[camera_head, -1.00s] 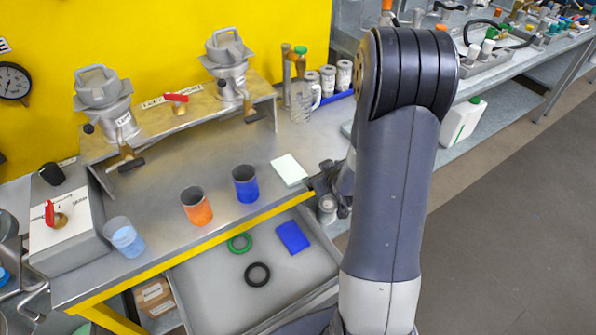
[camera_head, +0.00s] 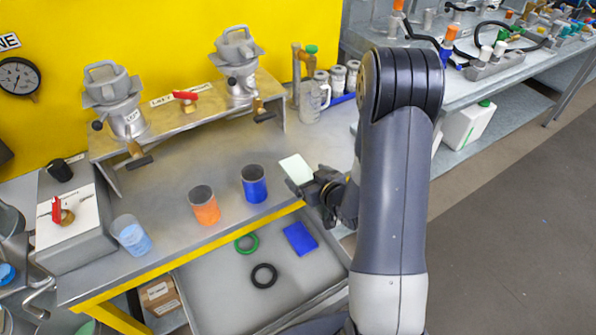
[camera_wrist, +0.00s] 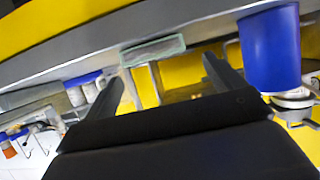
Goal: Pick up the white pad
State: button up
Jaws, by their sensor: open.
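The white pad (camera_head: 296,168) is a flat, pale square on the metal bench, right of the blue cup. My gripper (camera_head: 306,187) is at the pad's near right side in the head view, close to its edge. In the wrist view the pad (camera_wrist: 153,50) shows edge-on as a pale greenish slab just beyond the fingertips, roughly between them. My gripper (camera_wrist: 163,70) is open, with nothing between its fingers. Whether a finger touches the pad cannot be told.
A blue cup (camera_head: 254,184) and an orange cup (camera_head: 204,206) stand left of the pad. A clear jug (camera_head: 312,102) stands behind. Below the yellow bench edge, an open drawer (camera_head: 215,285) holds a blue pad (camera_head: 300,238) and two rings.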

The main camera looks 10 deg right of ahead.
aim_at(298, 169)
jog(key=x, duration=0.5)
jog(key=shift+f, duration=0.1)
jog(key=shift+c, duration=0.2)
jog(key=c, duration=1.1)
notch_tip(298, 169, up, 10)
jog(key=shift+s+d+f+p, duration=0.1)
jog(key=shift+s+p, duration=0.05)
jog(key=shift+p, duration=0.3)
